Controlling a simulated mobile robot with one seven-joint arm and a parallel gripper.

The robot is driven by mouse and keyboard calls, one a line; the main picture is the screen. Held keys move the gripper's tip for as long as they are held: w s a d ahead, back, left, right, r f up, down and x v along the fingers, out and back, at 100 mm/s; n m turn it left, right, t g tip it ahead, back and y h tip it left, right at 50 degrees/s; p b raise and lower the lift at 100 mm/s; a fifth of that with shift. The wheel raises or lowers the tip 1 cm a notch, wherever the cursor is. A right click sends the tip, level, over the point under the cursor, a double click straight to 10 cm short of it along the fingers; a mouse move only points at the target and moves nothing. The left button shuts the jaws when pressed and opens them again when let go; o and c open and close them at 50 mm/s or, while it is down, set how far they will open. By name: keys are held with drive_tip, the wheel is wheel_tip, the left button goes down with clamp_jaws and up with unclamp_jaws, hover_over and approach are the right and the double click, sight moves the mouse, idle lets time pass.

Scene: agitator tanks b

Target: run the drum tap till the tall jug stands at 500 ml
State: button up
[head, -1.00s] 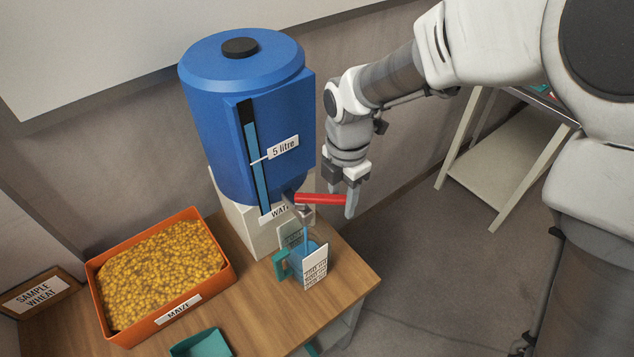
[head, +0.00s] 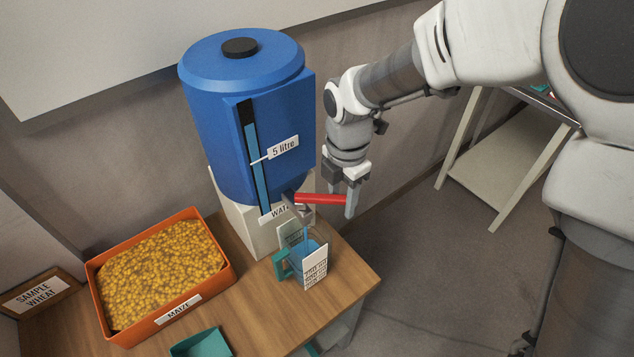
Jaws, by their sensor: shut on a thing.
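The blue water drum (head: 215,130) stands on a pale block at the back of the wooden table. Its level strip shows blue, near a "5 litre" tag. The tap has a red lever (head: 318,199) that points right. My gripper (head: 350,203) is shut on the lever's outer end. A thin blue stream runs from the tap into the tall jug (head: 313,252) below. The jug is clear with a teal handle and a white scale card. Blue water shows inside it, but the scale is too small to read.
An orange tray of maize (head: 230,282) stands left of the jug. A teal scoop or tray (head: 203,344) lies at the table's front edge. A "sample wheat" box (head: 40,292) is at far left. The table (head: 335,283) ends just right of the jug.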

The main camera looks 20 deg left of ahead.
drive_tip(key=shift+s+a, duration=0.1)
drive_tip(key=shift+a, duration=0.05)
drive_tip(key=shift+w+a+p, duration=0.45)
drive_tip(key=shift+w+a, duration=0.6)
drive_tip(key=shift+a, duration=0.1)
clamp_jaws()
drive_tip(key=shift+w+a+r+p, duration=0.15)
drive_tip(key=shift+w+a+p, duration=0.2)
drive_tip(key=shift+w+a, duration=0.7)
drive_tip(key=shift+w, duration=0.2)
drive_tip(key=shift+d, duration=0.15)
drive_tip(key=shift+s+d, duration=0.35)
drive_tip(key=shift+d, duration=0.25)
drive_tip(key=shift+s+d, duration=0.35)
drive_tip(key=shift+d, duration=0.2)
drive_tip(key=shift+s+d+f, duration=0.1)
drive_tip(key=shift+s+f, duration=0.05)
drive_tip(key=shift+f, duration=0.1)
idle(3.5)
